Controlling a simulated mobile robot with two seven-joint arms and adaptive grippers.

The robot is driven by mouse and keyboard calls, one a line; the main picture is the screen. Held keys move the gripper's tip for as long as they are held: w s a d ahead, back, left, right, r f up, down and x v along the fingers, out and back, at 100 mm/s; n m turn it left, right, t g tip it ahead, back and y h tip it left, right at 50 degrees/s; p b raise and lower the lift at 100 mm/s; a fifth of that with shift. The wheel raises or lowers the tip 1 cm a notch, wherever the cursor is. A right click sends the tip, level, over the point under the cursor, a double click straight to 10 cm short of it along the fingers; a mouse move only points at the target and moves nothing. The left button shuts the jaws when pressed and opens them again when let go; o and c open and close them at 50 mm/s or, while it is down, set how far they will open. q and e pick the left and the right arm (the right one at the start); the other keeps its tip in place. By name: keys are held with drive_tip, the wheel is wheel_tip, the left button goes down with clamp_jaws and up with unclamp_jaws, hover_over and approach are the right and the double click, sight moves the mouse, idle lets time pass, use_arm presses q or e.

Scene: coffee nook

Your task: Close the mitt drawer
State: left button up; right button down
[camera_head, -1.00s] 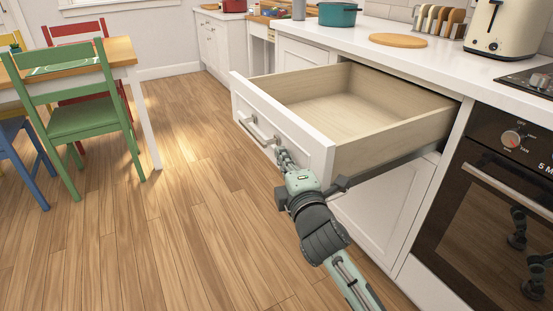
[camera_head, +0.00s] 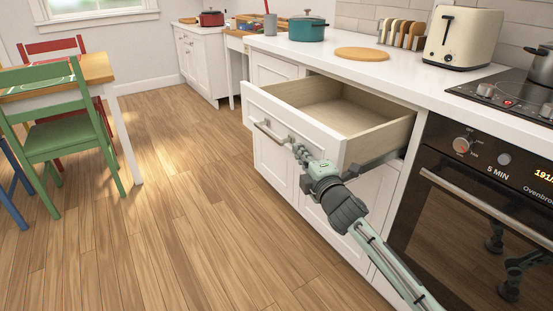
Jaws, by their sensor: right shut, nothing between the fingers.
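The drawer (camera_head: 302,134) is a white-fronted, pale wood drawer pulled out from under the counter. Its inside looks empty where I can see it. A metal bar handle (camera_head: 268,131) runs across its front. My right gripper (camera_head: 299,151) is shut and empty, with its fingertips at the drawer front near the right end of the handle. I cannot tell whether they touch the front. My left gripper is not in view.
The oven (camera_head: 470,190) stands right of the drawer. A toaster (camera_head: 461,37), a round board (camera_head: 361,54) and a teal pot (camera_head: 307,29) are on the counter. A green chair (camera_head: 62,130) stands at the left. The wooden floor between is clear.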

drive_tip(key=w+d, duration=0.4)
drive_tip(key=d, duration=0.1)
drive_tip(key=w+d, duration=0.1)
drive_tip(key=d, duration=0.1)
drive_tip(key=shift+w+d, duration=0.4)
drive_tip(key=w+d, duration=0.1)
drive_tip(key=d, duration=0.1)
drive_tip(key=w+d, duration=0.4)
drive_tip(key=shift+d, duration=0.35)
use_arm(q)
drive_tip(key=shift+b, duration=0.3)
use_arm(e)
drive_tip(key=shift+w+d, duration=0.35)
drive_tip(key=shift+d, duration=0.15)
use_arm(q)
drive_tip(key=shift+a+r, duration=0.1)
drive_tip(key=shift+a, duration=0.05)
use_arm(e)
drive_tip(key=shift+a, duration=0.1)
